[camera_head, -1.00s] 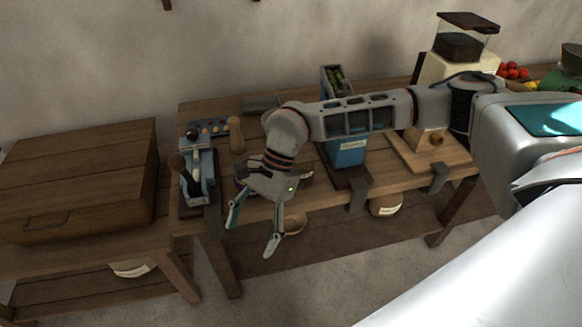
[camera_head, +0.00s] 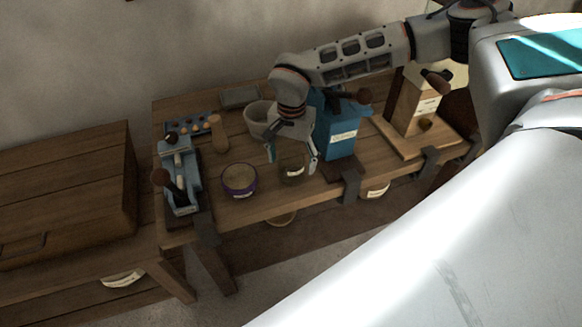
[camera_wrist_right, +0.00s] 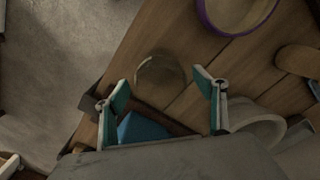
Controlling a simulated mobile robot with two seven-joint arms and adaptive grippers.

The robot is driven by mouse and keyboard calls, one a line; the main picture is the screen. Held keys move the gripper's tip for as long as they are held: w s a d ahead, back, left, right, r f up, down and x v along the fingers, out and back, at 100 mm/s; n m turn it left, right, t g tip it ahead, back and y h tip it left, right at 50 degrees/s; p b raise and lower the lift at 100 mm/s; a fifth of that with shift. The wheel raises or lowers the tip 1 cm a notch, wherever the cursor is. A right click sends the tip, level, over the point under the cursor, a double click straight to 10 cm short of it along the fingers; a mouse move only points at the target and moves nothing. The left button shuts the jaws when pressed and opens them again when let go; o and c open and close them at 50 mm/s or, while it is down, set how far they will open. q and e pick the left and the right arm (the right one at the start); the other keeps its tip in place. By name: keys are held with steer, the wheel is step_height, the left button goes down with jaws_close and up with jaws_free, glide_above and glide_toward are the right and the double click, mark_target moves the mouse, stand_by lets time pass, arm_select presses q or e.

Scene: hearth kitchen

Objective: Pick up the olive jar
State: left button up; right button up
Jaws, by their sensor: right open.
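A small round glass jar (camera_head: 293,170), which I take for the olive jar, stands upright near the table's front edge, left of a blue grinder-like device (camera_head: 340,125). Its contents are hard to make out. My right gripper (camera_head: 292,158) is open and points down at the jar, its fingers to either side of the jar's top in the head view. In the right wrist view the jar (camera_wrist_right: 160,80) shows from above, roughly centred between and just ahead of the open fingertips (camera_wrist_right: 159,90). I cannot tell whether they touch it. My left gripper is out of view.
A purple-rimmed bowl (camera_head: 240,181) stands left of the jar and a pale pot (camera_head: 259,120) behind it. A blue lever device (camera_head: 178,175) stands at the table's left end, a wooden grinder (camera_head: 415,105) at the right. Bare tabletop (camera_head: 215,210) lies front left.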

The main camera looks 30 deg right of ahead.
steer(key=shift+w+f, duration=0.1)
steer(key=shift+f, duration=0.9)
steer(key=c, duration=1.3)
steer(key=shift+r, duration=0.15)
